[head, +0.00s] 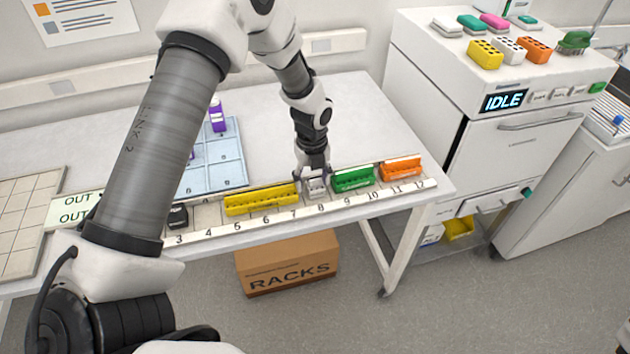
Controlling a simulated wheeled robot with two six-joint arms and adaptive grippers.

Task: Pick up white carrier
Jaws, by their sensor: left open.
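A small white carrier (316,187) stands in the numbered row at the table's front edge, near number 8. It sits between a long yellow carrier (262,200) and a green carrier (353,179). My left gripper (314,174) points down over the white carrier, with its fingers at the carrier's top. The gripper is open. The fingers hide part of the carrier, and I cannot tell whether they touch it. My right gripper is not in view.
An orange carrier (401,168) stands right of the green one, and a black block (178,217) stands near 3. A blue gridded mat (226,171) with purple-capped items lies behind. A white machine reading IDLE (505,101) stands right. A RACKS box (288,264) is below.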

